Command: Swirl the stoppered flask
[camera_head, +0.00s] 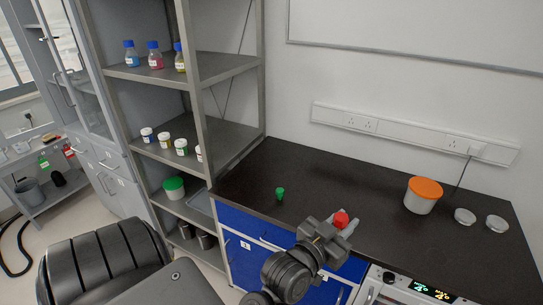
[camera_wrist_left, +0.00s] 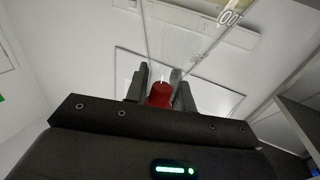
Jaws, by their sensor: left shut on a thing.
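My left gripper (camera_head: 343,226) is over the front part of the black bench, its fingers pointing away from me. It is shut on a red-topped thing (camera_head: 341,218), which I take to be the stoppered flask. In the left wrist view the red part (camera_wrist_left: 160,95) sits between the two dark fingers (camera_wrist_left: 158,88). My right gripper is not in view.
On the black bench top (camera_head: 330,182) stand a small green item (camera_head: 279,193), a white tub with an orange lid (camera_head: 423,195) and two pale dishes (camera_head: 465,216). A shelf rack (camera_head: 200,100) with bottles and jars stands left. A device with lit digits (camera_head: 415,288) is at lower right.

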